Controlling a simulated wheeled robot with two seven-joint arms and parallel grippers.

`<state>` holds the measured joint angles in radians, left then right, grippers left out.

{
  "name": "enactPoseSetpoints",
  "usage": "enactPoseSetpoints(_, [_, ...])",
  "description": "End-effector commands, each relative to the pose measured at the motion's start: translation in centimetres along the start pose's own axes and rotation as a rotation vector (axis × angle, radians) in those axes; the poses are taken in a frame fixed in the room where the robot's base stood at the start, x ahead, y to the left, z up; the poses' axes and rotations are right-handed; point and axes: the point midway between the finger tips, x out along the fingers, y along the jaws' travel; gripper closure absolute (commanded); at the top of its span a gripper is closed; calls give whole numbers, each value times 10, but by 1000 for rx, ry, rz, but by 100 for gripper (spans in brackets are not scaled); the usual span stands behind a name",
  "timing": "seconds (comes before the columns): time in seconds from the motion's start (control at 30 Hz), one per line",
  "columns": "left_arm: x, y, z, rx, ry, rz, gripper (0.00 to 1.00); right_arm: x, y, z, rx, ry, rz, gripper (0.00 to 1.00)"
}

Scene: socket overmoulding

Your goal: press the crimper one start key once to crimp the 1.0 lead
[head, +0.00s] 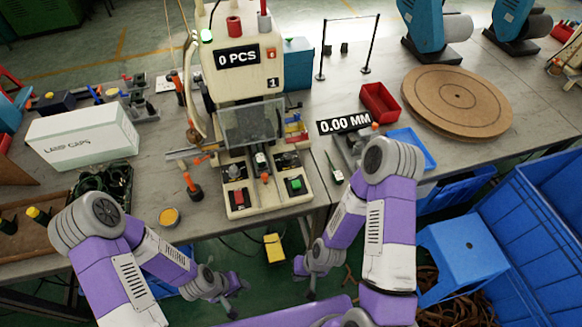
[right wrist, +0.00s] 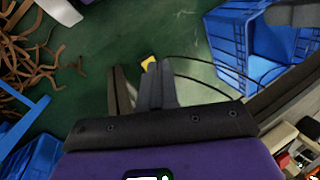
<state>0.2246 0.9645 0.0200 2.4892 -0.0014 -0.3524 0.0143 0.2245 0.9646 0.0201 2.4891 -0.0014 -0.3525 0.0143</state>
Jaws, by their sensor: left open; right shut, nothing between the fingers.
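Crimper one (head: 243,75) is a cream machine on the bench, with a "0 PCS" display (head: 237,57) and a "1" label. On its front base are a green key (head: 296,184) at the right and a red key (head: 238,197) at the left. I cannot read which is the start key. My left gripper (head: 238,284) is open, low in front of the bench. My right gripper (head: 304,279) is shut and empty, also below the bench's front edge and apart from the keys. Its fingers (right wrist: 143,85) show over the floor in the right wrist view. I cannot make out the 1.0 lead.
A white box (head: 82,138) stands at the left. A gauge reading "0.00 MM" (head: 345,123), a red bin (head: 379,103) and a round wooden board (head: 457,101) are at the right. Blue crates (head: 545,215) stand on the floor at right. A yellow pedal (head: 274,248) is below the bench.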

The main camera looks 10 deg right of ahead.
Motion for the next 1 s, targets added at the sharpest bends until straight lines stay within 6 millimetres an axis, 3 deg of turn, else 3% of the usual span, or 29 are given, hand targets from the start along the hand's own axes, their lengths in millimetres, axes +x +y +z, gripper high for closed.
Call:
enactPoseSetpoints(0.33, [0,0,1,-1,-3,0,57,0,0,0,4,-1,0,100])
enactPoseSetpoints(0.47, [0,0,1,-1,-2,0,57,-5,-6,-21,99,50,-12,100])
enactPoseSetpoints(0.57, [1,0,1,0,-2,0,57,-18,-18,-62,299,145,-48,100])
enactPoseSetpoints(0.67, [1,-1,1,0,-2,0,57,-45,-33,-116,585,264,-126,100])
enactPoseSetpoints(0.8, [2,-1,1,0,-2,0,57,-99,-53,-188,1005,399,-296,100])
enactPoseSetpoints(0.9, [2,-1,1,0,-2,0,57,-139,-64,-226,1260,453,-431,100])
enactPoseSetpoints(1.0, [3,-1,1,0,-2,0,57,-174,-72,-251,1454,475,-552,100])
